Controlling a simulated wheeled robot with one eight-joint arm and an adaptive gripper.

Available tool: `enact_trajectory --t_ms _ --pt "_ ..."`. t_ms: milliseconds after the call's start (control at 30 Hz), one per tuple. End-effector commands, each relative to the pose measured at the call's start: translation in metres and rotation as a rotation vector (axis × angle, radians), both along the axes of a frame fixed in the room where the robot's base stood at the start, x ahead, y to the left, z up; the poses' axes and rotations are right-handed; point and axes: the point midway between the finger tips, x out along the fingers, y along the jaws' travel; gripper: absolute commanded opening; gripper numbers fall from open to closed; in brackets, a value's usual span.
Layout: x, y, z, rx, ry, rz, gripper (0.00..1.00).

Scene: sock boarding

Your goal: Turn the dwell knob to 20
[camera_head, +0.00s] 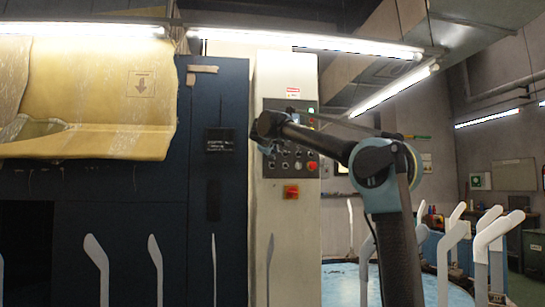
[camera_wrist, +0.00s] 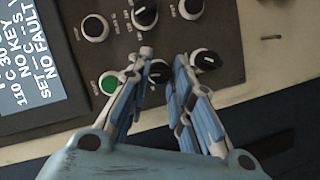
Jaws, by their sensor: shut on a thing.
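The control panel (camera_head: 299,152) is on a pale upright cabinet, and its dark face fills much of the wrist view (camera_wrist: 236,45). My gripper (camera_wrist: 165,56) is at the panel, its two blue-and-grey fingers on either side of a black knob (camera_wrist: 158,73). It is shut on this knob, which the fingers partly hide. I cannot read the knob's label or scale, so I cannot tell its setting or whether it is the dwell knob. In the head view my gripper (camera_head: 268,143) covers the panel's upper left, and its fingertips are hard to make out.
Other black knobs (camera_wrist: 208,60), (camera_wrist: 146,15) and a green button (camera_wrist: 109,83) sit close around my fingers. A lit display (camera_wrist: 40,57) reads "NO KEY" and "NO FAULT". A red-orange switch (camera_head: 291,192) is below the panel. White sock forms (camera_head: 454,245) stand at the right.

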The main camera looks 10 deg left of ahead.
Motion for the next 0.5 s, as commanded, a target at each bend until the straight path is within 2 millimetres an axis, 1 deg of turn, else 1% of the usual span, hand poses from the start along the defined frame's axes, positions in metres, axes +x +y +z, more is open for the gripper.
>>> enact_trajectory --t_ms 200,500 --pt "-0.0007 0.0023 -0.0021 -0.189 -0.055 0.002 0.0" --pt "-0.0007 0.003 -0.0044 -0.394 -0.114 0.003 0.0"
